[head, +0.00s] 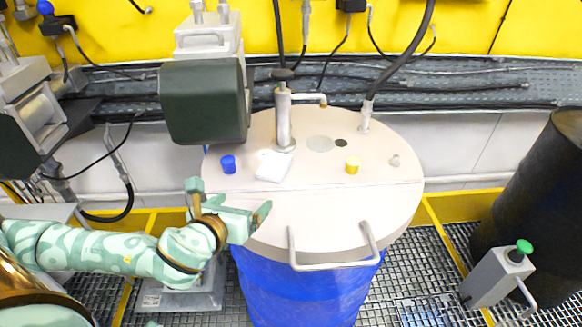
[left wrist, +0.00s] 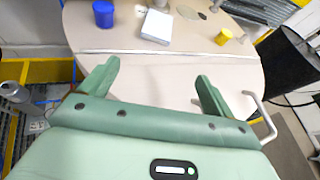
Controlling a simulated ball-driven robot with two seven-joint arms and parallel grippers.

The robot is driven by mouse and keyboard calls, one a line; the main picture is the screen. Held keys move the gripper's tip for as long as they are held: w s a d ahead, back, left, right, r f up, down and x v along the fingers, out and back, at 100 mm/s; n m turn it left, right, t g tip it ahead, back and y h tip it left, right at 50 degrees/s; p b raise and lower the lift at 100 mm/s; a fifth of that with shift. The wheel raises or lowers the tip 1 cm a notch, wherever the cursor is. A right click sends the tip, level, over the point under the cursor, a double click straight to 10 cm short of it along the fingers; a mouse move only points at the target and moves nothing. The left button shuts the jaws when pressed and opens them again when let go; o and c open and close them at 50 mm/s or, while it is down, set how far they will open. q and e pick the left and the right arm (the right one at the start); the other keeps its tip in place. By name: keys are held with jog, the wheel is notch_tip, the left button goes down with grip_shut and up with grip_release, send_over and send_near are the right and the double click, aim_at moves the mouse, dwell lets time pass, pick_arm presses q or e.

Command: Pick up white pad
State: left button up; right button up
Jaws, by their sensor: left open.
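The white pad (head: 274,166) lies flat on the beige drum lid (head: 330,205), left of centre behind the lid's seam. It also shows in the left wrist view (left wrist: 156,27), beyond my fingertips. My left gripper (head: 232,197) is over the front left edge of the lid, in front of the pad and apart from it. In the left wrist view my left gripper (left wrist: 158,80) has its two fingers spread wide, with only bare lid between them. My right gripper is not in view.
A blue cap (head: 228,164) stands just left of the pad, and a yellow cap (head: 352,166) stands to its right. A metal pump pipe (head: 284,120) rises behind the pad. A dark motor block (head: 204,102) overhangs the lid's back left. A handle (head: 335,262) sticks out at the front.

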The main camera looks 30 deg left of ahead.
pick_arm(q)
jog(key=shift+a+m, duration=0.1)
jog(key=shift+m, duration=0.3)
jog(key=shift+w+a+f, duration=0.1)
jog(key=shift+w, duration=0.15)
send_near(267, 177)
jog(key=x, duration=0.3)
jog(key=shift+w+d+f+b, duration=0.15)
jog(key=shift+d+b, duration=0.15)
jog(key=shift+b, duration=0.1)
jog(key=x, duration=0.5)
jog(key=shift+w+a+f, duration=0.1)
jog(key=shift+w+a, duration=0.2)
jog(key=shift+s, duration=0.1)
jog(key=shift+c, duration=1.2)
jog(key=c, duration=0.9)
